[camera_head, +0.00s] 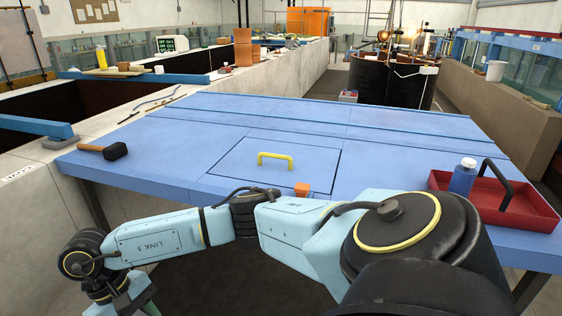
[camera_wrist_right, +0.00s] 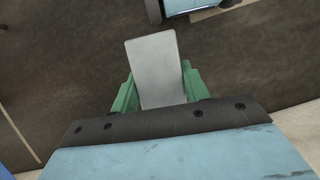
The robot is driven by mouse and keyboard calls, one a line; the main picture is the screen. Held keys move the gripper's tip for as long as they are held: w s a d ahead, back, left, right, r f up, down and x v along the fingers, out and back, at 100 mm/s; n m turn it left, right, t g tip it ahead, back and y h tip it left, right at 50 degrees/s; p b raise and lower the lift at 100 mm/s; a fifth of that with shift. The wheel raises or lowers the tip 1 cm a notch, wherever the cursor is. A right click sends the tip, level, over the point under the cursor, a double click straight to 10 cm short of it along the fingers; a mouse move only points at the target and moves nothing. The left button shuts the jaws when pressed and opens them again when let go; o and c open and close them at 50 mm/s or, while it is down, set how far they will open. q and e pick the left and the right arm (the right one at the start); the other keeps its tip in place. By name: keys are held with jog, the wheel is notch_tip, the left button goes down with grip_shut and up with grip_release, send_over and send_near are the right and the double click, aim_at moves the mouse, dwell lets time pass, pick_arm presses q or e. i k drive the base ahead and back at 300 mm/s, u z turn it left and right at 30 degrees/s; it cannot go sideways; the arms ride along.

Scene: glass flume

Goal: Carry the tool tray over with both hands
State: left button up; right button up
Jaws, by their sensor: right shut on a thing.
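A red tray (camera_head: 530,209) with a black arched handle (camera_head: 497,184) lies at the right end of the blue table; it looks like the tool tray. A blue bottle with a white cap (camera_head: 463,178) stands at its left side. My right arm crosses the front of the table towards the lower left, far from the tray. Its gripper, partly cut off in the head view, shows in the right wrist view (camera_wrist_right: 158,88). Its green fingers are shut on a flat grey plate (camera_wrist_right: 155,60) above a dark floor. My left gripper is not in view.
The blue table (camera_head: 390,150) has a hatch with a yellow handle (camera_head: 275,155). The table's middle is mostly clear. A black round tank (camera_head: 385,85) stands behind.

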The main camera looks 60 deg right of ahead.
aim_at(515, 209)
jog(key=k, duration=0.95)
jog(key=z, duration=2.8)
jog(key=i, duration=0.3)
